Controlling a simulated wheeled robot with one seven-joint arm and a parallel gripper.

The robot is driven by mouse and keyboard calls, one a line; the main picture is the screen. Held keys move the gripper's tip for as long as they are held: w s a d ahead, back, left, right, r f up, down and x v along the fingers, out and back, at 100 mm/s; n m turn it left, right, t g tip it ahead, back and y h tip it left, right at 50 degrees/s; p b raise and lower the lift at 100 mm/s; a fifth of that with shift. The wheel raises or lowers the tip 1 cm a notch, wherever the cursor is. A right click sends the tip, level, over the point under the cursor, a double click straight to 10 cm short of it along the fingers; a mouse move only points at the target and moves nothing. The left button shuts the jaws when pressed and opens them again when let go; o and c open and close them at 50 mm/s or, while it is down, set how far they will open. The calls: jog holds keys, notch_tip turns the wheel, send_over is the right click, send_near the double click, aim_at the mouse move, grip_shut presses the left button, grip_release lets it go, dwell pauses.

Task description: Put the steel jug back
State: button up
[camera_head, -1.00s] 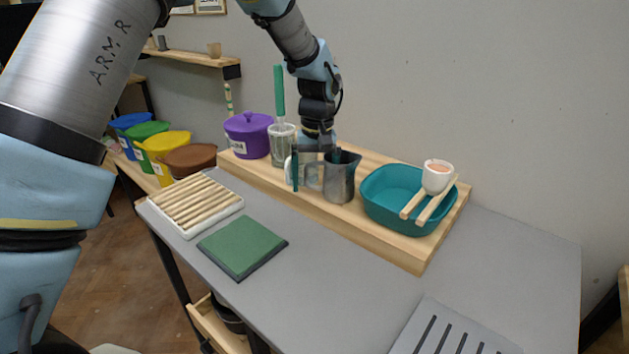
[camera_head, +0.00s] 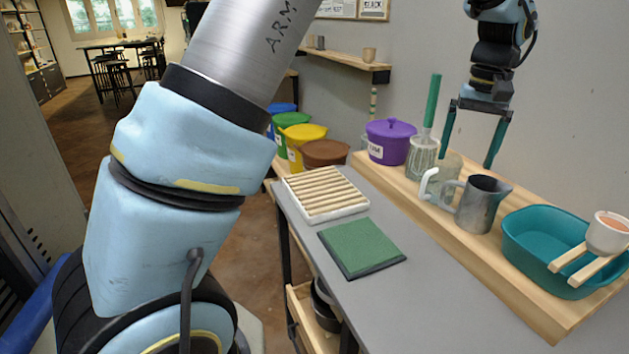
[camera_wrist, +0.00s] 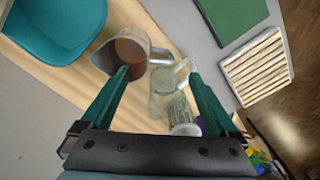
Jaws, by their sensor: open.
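The steel jug (camera_head: 482,205) stands upright on the wooden board, its handle toward the left; in the wrist view (camera_wrist: 130,48) it has brown contents. My gripper (camera_head: 466,160) is open and empty above the board, its green fingers spread above and behind the jug, apart from it. In the wrist view the left fingertip of my gripper (camera_wrist: 158,70) overlaps the jug's lower edge. A clear glass mug (camera_head: 441,188) with a pale handle stands just left of the jug, and shows between the fingers in the wrist view (camera_wrist: 166,95).
The wooden board (camera_head: 545,318) also bears a teal basin (camera_head: 540,240), a glass jar (camera_head: 423,158) with a green-handled tool, and a purple lidded pot (camera_head: 390,142). A green tile (camera_head: 360,247) and a slatted white tray (camera_head: 325,193) lie on the grey table (camera_head: 420,310), clear in front.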

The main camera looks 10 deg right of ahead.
jog(key=w+a+f+n, duration=0.15)
jog(key=w+a, duration=0.25)
jog(key=a, duration=0.7)
jog(key=w+a+f+n, duration=0.15)
jog(key=w+a, duration=0.35)
jog(key=a, duration=0.6)
jog(key=s+a+f, duration=0.1)
jog(key=s+a, duration=0.1)
jog(key=a, duration=0.5)
jog(key=s+a+f+n+t, duration=0.1)
jog(key=s+a+f, duration=0.1)
jog(key=a, duration=0.6)
jog(key=s+a+f, duration=0.2)
jog(key=s+a, duration=0.2)
jog(key=a, duration=0.3)
jog(key=shift+a+n+h, duration=0.3)
jog(key=shift+a+n, duration=0.05)
jog(key=shift+n, duration=0.05)
